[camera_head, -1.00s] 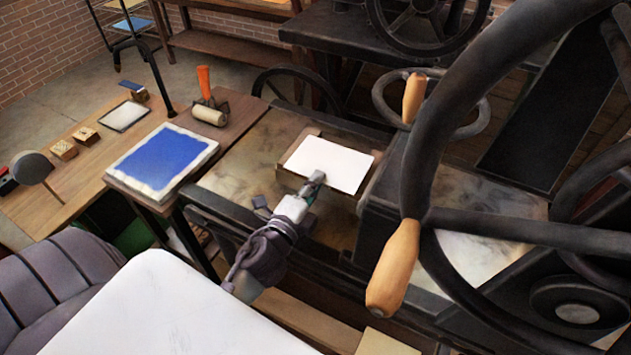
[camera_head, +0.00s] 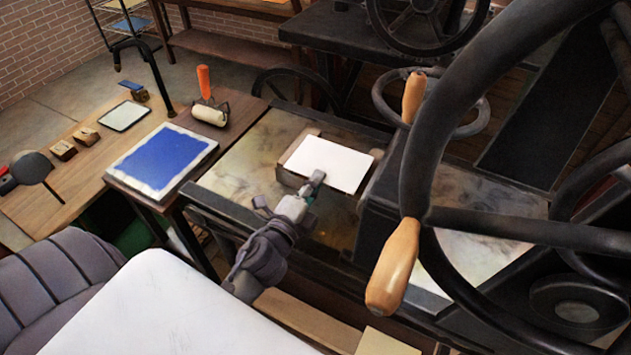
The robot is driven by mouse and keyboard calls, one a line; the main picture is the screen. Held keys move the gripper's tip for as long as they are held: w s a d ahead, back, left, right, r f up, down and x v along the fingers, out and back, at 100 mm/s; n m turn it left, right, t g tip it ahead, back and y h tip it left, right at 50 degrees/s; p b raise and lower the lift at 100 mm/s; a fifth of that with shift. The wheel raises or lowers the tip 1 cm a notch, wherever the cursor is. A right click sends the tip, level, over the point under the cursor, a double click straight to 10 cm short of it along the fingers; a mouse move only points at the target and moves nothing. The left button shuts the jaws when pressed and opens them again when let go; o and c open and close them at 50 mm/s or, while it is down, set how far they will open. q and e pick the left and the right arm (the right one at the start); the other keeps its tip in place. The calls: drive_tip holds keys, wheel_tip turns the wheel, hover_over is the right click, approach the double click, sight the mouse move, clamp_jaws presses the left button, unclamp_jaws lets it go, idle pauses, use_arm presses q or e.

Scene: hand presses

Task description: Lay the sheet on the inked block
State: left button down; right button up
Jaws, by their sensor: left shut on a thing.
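A white sheet (camera_head: 335,163) lies flat over the block on the press bed (camera_head: 245,165). Only a brown edge of what is under it (camera_head: 290,180) shows; any inked face is hidden. My left gripper (camera_head: 317,179) is at the near edge of the sheet, shut on it. My right gripper is not in view.
The press's large dark wheel (camera_head: 415,150) with wooden handles (camera_head: 393,268) stands right of the sheet. At left, a slab with blue ink (camera_head: 160,160) and a roller with an orange handle (camera_head: 209,113) rest on a wooden table (camera_head: 85,165). A desk lamp (camera_head: 32,167) stands there.

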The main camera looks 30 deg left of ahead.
use_arm(q)
drive_tip(key=shift+s+f+g, duration=0.2)
drive_tip(key=shift+f+g, duration=0.1)
drive_tip(key=shift+f, duration=0.65)
drive_tip(key=c, duration=1.2)
unclamp_jaws()
drive_tip(key=shift+w, duration=0.1)
drive_tip(key=shift+o, duration=1.1)
drive_tip(key=shift+a, duration=0.1)
drive_tip(key=shift+w+r, duration=0.1)
drive_tip(key=shift+w+f, duration=0.1)
drive_tip(key=shift+f, duration=0.15)
drive_tip(key=shift+r, duration=0.1)
